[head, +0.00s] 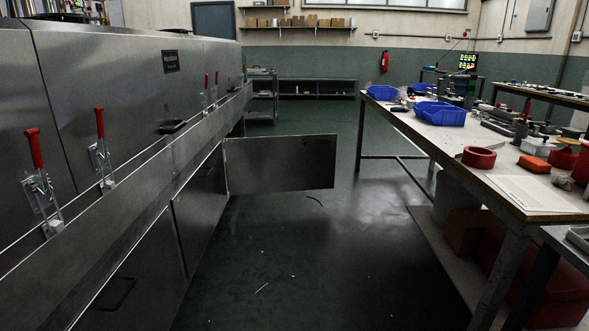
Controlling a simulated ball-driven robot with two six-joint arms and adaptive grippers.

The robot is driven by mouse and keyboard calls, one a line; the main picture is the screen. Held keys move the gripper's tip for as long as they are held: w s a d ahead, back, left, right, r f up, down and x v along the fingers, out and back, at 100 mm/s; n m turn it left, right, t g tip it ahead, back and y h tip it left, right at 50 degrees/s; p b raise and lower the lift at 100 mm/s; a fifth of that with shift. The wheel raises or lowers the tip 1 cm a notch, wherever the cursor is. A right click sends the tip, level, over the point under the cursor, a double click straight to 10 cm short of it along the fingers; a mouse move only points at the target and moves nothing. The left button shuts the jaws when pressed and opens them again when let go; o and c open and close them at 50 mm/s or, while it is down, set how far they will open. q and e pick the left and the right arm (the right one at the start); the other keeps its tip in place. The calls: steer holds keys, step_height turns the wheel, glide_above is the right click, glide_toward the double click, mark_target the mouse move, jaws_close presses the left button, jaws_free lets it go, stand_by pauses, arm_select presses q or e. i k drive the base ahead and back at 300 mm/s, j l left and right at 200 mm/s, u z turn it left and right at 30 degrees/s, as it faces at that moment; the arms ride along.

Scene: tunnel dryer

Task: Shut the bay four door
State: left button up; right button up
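An open metal door (280,163) stands out from the lower side of the long tunnel dryer (120,90) on the left. It is hinged at its left edge and reaches into the aisle, roughly square to the dryer's side. Small dark marks show near its upper right; I cannot read a bay number. Nearer to me, lower doors (200,205) with a dark handle (117,293) sit flush in the dryer's side. Neither of my grippers is in view.
The aisle floor (270,260) is clear apart from small scraps. A long workbench (520,195) with blue bins (440,113) and red parts bounds the right side. Red-handled clamps (37,165) stick up along the dryer. Shelves stand at the back.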

mark_target(280, 164)
steer(key=i+j, duration=0.15)
steer(key=i, duration=0.55)
steer(key=i+j, duration=0.1)
steer(key=i, duration=0.6)
steer(key=i+j, duration=0.15)
steer(key=i, duration=0.5)
steer(key=i+l+u, duration=0.1)
steer(key=i, duration=0.65)
